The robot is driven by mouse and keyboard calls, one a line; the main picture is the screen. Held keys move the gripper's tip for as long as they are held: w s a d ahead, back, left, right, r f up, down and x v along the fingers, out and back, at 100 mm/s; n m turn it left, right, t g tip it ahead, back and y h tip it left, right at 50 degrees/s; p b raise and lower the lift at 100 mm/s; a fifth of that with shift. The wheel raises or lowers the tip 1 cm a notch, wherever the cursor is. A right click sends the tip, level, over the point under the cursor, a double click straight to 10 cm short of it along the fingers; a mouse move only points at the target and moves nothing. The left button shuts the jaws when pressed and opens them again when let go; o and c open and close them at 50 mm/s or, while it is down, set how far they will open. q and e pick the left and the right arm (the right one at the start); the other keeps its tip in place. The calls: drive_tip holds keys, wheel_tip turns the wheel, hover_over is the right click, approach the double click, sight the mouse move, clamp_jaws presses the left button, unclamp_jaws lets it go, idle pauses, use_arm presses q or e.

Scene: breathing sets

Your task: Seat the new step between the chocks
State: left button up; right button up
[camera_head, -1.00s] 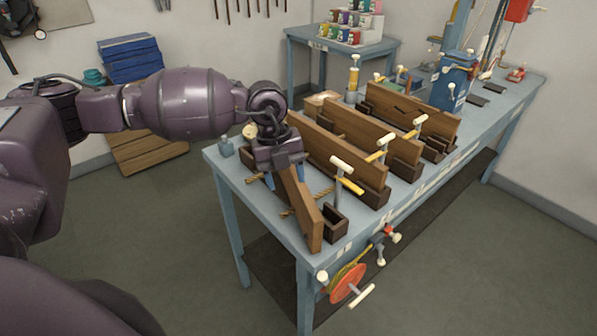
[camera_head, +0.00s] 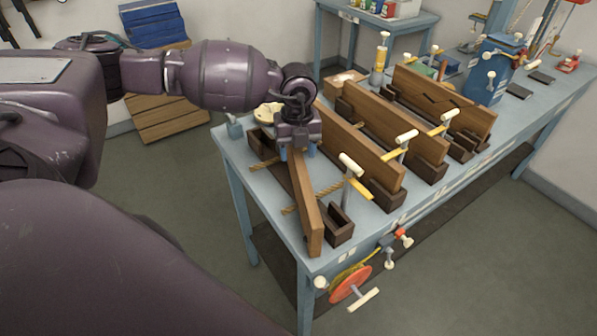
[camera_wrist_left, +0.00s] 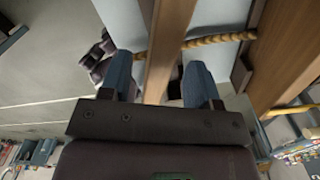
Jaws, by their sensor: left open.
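The nearest brown board (camera_head: 307,210), which I take as the new step, lies on edge across the left end of the blue workbench. Its near end is beside a dark chock (camera_head: 341,224), to the chock's left; I cannot tell if they touch. Another dark chock (camera_head: 262,147) is partly hidden by my arm near the far end. My left gripper (camera_head: 297,153) is open at the far part of the board. In the left wrist view its blue fingers (camera_wrist_left: 158,80) stand on either side of the board (camera_wrist_left: 168,45), with gaps visible. My right gripper is not in view.
A twisted rope (camera_head: 325,189) runs near the board; it also shows in the wrist view (camera_wrist_left: 215,40). A pale-handled clamp (camera_head: 350,165) stands close by. Several other boards (camera_head: 370,155) stand to the right. A red wheel (camera_head: 350,286) hangs off the bench's (camera_head: 232,150) front.

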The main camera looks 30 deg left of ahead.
use_arm(q)
drive_tip(key=shift+s+d+f+p, duration=0.1)
drive_tip(key=shift+f+p, duration=0.2)
drive_tip(key=shift+f, duration=0.95)
drive_tip(key=shift+d+f+p, duration=0.1)
drive_tip(key=shift+f+p, duration=0.15)
drive_tip(key=shift+f, duration=1)
clamp_jaws()
